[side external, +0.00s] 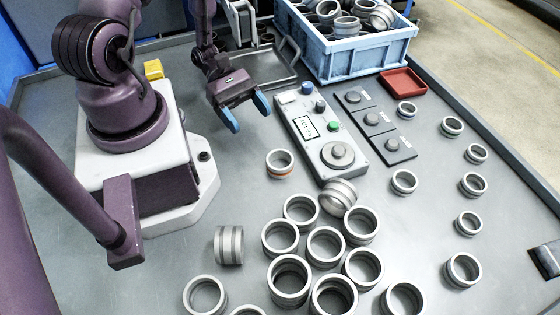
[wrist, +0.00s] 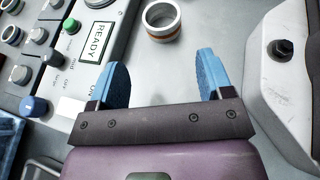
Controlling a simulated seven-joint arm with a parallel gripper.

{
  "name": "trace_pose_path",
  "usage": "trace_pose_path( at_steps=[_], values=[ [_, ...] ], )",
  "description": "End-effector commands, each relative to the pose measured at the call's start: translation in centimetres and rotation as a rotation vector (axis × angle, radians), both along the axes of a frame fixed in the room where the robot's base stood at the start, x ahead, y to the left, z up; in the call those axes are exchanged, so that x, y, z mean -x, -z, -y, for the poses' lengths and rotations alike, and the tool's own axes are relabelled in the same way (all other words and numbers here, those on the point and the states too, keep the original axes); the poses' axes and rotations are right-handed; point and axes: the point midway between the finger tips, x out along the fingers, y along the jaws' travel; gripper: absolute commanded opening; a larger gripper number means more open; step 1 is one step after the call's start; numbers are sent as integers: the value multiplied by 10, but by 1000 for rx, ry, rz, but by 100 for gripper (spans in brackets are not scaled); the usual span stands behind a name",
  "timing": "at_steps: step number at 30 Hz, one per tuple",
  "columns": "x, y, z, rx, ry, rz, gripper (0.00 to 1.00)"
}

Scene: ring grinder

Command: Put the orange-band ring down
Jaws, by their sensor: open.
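The orange-band ring (side external: 280,163) stands upright on the grey table, its opening facing up, between my base and the control panel in the side view. Its orange band shows low on its side. It also shows in the wrist view (wrist: 162,21), ahead of the fingertips and apart from them. My gripper (side external: 248,114) is open and empty, with blue fingertips, above the table behind the ring in the side view. In the wrist view my gripper (wrist: 158,75) has its two blue fingers spread wide with nothing between them.
The control panel (side external: 306,117) with a READY display lies right of the ring. Several plain rings (side external: 325,246) crowd the front. A blue crate (side external: 357,57) of rings and a red tray (side external: 403,82) stand at the back. Table left of the ring is clear.

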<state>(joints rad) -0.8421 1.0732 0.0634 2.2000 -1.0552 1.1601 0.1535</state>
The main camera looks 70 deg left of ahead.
Motion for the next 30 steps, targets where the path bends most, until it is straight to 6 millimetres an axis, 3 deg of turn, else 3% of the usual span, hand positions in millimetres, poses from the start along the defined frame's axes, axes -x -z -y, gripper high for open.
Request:
trace_pose_path(
  at_steps=[6,14,21,30],
  values=[
    [-10,16,38,2,5,-4,73],
    [-16,23,56,0,5,-2,73],
    [-24,33,89,1,6,-3,73],
    [-28,38,100,-3,4,-1,73]
  ],
)
